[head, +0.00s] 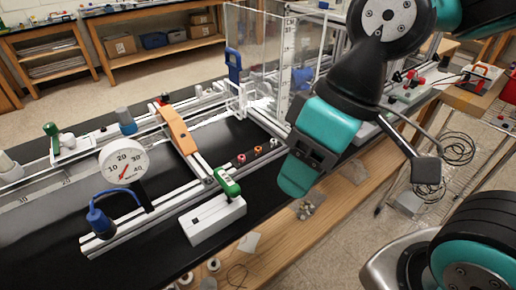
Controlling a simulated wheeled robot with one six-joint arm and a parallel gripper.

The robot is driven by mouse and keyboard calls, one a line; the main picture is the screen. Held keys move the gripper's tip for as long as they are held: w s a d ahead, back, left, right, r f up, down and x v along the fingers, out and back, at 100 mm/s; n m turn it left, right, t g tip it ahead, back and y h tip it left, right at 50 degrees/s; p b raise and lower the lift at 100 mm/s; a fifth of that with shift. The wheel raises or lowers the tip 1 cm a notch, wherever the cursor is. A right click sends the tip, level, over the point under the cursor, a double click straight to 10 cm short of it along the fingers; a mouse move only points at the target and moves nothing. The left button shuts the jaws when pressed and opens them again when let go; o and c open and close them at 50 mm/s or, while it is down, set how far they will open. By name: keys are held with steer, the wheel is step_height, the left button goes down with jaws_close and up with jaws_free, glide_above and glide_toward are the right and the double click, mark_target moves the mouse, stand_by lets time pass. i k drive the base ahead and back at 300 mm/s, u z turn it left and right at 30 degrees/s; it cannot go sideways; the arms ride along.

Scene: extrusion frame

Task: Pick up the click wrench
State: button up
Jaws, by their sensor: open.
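No click wrench can be made out for certain in the head view. My gripper (298,176), teal and dark grey, hangs at the end of my arm, right of the frame and in front of the clear panel. It points down and left and looks empty. Its jaws are seen from the side, so the gap between them is hard to see. A white block with a green handle (228,184) stands on the black bench top to its lower left, apart from it. An orange bar (178,130) lies across the rails further left.
The extrusion frame (165,208) covers much of the black bench. A round dial gauge (124,162) and a blue plug with cable (101,222) stand at its left. A clear panel (262,60) rises behind. Small parts (306,209) lie on the wooden front edge.

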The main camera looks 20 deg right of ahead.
mark_target(231, 189)
steer(key=z, duration=2.75)
steer(key=k, duration=1.25)
steer(key=u, duration=1.55)
steer(key=i, duration=0.5)
steer(key=u, duration=0.1)
